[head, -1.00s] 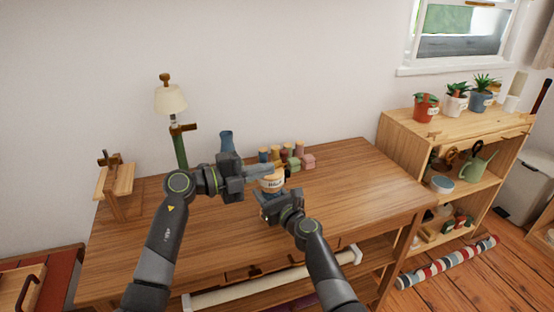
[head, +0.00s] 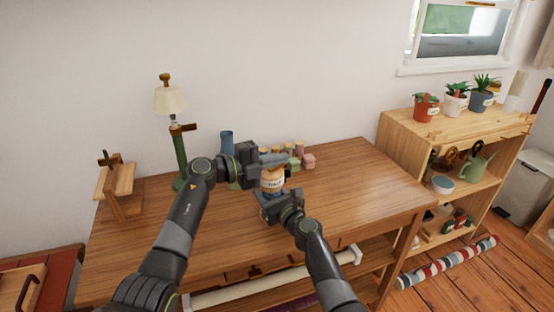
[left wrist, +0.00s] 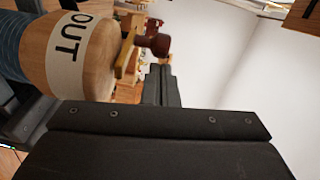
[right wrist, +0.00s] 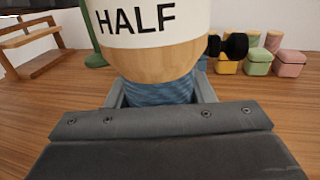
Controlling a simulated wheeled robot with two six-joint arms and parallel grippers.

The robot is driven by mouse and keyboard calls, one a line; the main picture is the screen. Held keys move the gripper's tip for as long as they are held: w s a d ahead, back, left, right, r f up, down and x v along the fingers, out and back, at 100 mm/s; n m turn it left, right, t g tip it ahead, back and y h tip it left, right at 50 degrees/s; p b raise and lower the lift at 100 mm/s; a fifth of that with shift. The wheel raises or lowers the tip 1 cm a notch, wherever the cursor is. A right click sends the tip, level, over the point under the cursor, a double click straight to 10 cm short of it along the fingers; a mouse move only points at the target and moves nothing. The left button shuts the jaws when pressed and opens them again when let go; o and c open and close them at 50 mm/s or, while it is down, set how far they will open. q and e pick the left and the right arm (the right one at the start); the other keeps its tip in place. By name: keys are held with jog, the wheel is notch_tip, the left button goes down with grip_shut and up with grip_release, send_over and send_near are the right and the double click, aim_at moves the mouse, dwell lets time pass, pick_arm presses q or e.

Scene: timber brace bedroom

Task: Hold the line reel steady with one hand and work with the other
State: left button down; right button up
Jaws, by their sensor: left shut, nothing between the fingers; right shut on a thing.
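The line reel (head: 272,181) is a pale wooden body with a white lettered band and blue line wound below it. My right gripper (head: 277,203) is shut on the reel and holds it upright over the table. In the right wrist view the band of the reel (right wrist: 155,25) reads HALF, and the blue line sits between the fingers. My left gripper (head: 274,158) is shut and empty at the reel's top. In the left wrist view, a yellow crank arm with a dark red knob (left wrist: 153,40) stands on the reel's end, close beyond the left fingertips (left wrist: 160,85). Contact cannot be told.
The wooden table (head: 360,195) is clear at right and front. Several small coloured jars (head: 295,156) and a blue vase (head: 227,142) stand behind the grippers. A green lamp (head: 180,150) and a wooden stand (head: 118,185) are at left. A plant shelf (head: 440,130) stands at right.

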pick_arm(q)
jog(key=shift+w+d+f+n+t+y, duration=0.15)
jog(key=shift+n+t+y, duration=0.25)
jog(key=shift+t, duration=0.2)
jog(key=shift+w+f+n+t+y, duration=0.1)
jog(key=shift+n+t+y, duration=0.25)
jog(key=shift+t, duration=0.25)
jog(key=shift+w+a+r+n+t+y, duration=0.1)
jog(key=shift+w+n+t+y, duration=0.1)
jog(key=shift+n+t+y, duration=0.55)
jog(key=shift+w+a+r+n+t+y, duration=0.15)
jog(key=shift+n+t+y, duration=0.35)
jog(key=shift+n+t, duration=0.4)
